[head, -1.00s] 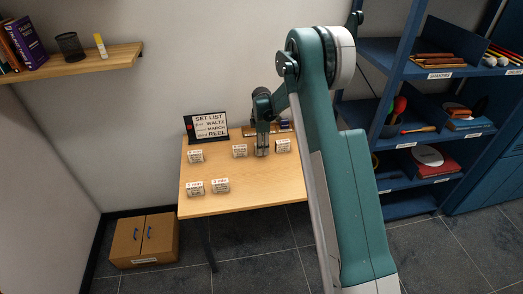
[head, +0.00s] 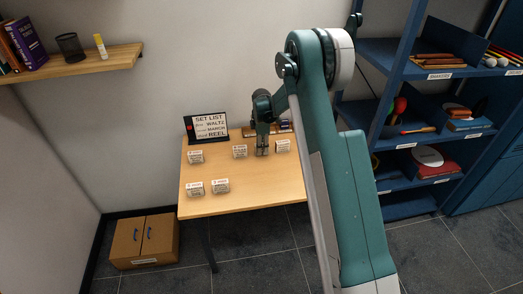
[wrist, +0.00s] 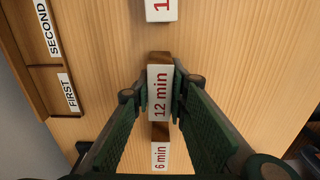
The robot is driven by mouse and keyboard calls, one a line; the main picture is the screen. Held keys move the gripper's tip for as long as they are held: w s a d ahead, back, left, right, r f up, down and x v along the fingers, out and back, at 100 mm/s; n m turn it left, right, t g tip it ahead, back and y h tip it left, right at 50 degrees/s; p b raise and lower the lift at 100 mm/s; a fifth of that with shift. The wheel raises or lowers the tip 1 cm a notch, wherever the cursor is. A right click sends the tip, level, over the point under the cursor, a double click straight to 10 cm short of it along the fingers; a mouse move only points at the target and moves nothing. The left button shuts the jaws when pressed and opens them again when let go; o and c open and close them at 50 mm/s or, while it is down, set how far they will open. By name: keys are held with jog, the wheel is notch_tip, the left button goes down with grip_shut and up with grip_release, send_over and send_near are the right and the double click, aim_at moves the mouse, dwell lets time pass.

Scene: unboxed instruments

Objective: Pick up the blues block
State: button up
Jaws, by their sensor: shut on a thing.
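My gripper (wrist: 160,92) is shut on a block marked "12 min" (wrist: 160,92), a white-faced block with a brown wooden side. In the head view my gripper (head: 262,151) is at the back of the table, between two other blocks. I cannot tell whether the held block touches the table. The small tags are unreadable in the head view, and no face in the wrist view reads "blues", so I cannot tell which block is the blues one. A "6 min" block (wrist: 160,155) lies below the held one in the wrist view, and another block (wrist: 159,10) is above it.
Other blocks stand on the wooden table (head: 250,203), at back left (head: 195,156) and front left (head: 220,186). A wooden rack marked FIRST and SECOND (wrist: 40,85) lies beside the gripper. A set list sign (head: 208,127) stands behind. The table's front right is clear.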

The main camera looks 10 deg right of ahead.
jog(key=shift+r+p, duration=0.45)
jog(key=shift+r, duration=4.55)
jog(key=shift+s+a, duration=0.1)
